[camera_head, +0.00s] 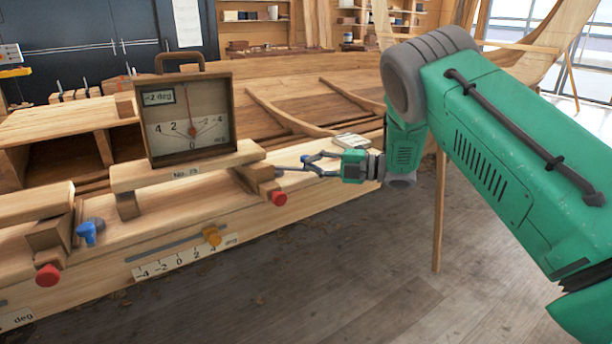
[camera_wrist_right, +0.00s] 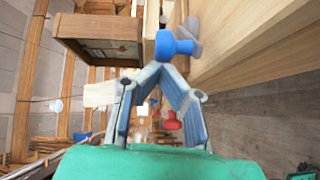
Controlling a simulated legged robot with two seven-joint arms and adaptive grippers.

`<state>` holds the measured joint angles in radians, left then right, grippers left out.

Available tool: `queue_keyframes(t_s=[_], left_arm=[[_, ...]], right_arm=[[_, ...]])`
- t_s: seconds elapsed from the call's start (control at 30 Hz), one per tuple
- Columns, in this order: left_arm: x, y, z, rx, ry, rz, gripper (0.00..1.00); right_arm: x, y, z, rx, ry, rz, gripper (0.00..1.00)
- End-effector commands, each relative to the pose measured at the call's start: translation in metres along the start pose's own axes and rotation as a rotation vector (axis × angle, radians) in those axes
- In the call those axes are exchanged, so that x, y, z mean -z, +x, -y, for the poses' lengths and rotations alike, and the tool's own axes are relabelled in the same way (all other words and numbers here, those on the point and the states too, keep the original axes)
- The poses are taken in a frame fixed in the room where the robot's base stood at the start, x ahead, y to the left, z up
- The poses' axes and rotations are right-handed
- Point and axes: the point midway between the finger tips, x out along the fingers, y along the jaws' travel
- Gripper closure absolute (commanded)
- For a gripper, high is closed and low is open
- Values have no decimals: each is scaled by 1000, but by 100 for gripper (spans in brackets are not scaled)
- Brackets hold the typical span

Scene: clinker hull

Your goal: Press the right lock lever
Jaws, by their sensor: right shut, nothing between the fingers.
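My right gripper (camera_head: 283,171) reaches in from the right over the bench, beside the right end of the raised plank. Its blue-grey fingers meet at the tips (camera_wrist_right: 158,66), shut and empty. In the wrist view a blue lever (camera_wrist_right: 174,44) with a rounded knob stands just past the fingertips; I cannot tell whether they touch. In the head view I cannot separate the right lever from the gripper's bluish fingers. Another blue lever (camera_head: 90,231) shows at the left of the bench. My left gripper is not in view.
An inclinometer box (camera_head: 188,113) stands on the raised plank (camera_head: 130,178). Red knobs (camera_head: 279,198) (camera_head: 48,275) and an orange slider (camera_head: 212,236) over a scale sit on the bench front. The planked hull lies behind. Open floor (camera_head: 340,270) is in front.

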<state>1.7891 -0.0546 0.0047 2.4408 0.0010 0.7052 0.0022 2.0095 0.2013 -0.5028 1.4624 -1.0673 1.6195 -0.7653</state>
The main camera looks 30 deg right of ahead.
Motion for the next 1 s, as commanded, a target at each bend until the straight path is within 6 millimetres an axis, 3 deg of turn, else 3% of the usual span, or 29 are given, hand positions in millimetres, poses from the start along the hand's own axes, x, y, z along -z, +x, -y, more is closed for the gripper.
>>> queue_keyframes(t_s=[0.3,1.0], left_arm=[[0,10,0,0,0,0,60],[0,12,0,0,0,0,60]], right_arm=[[-11,-1,-2,-3,0,9,100],[-16,0,-4,-5,-2,14,100]])
